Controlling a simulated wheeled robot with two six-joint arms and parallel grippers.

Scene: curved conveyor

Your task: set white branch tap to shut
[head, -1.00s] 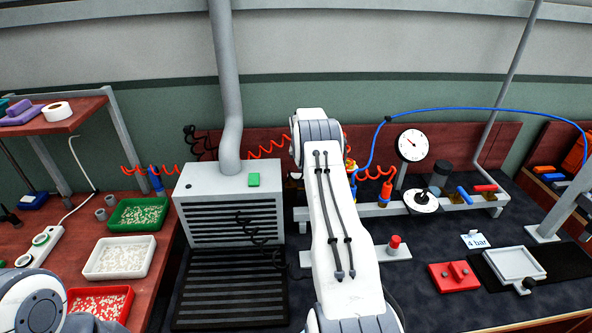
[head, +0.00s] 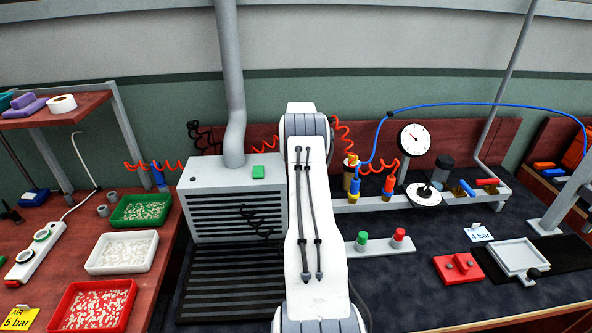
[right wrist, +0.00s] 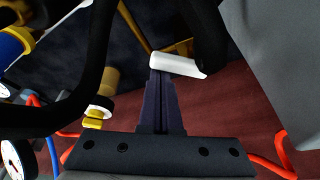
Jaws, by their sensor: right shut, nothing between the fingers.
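The white tap lever (right wrist: 178,66) shows in the right wrist view, a short rounded white bar lying roughly crosswise just beyond my right fingertips. My right gripper (right wrist: 160,80) is shut and empty, its dark fingers together. Its tips are at or very near the lever's left part; I cannot tell whether they touch. The tap's body and pipe are mostly hidden, so its exact setting is unclear. In the head view my white right arm hides the tap and the gripper. My left gripper is not in view.
A grey manifold rail (head: 375,203) carries a blue lever (head: 467,188) and a red lever (head: 487,182). A gauge (head: 414,139), red coiled hoses (head: 386,164) and a blue hose (head: 470,105) stand near. A grey vented box (head: 235,200) is left of my arm.

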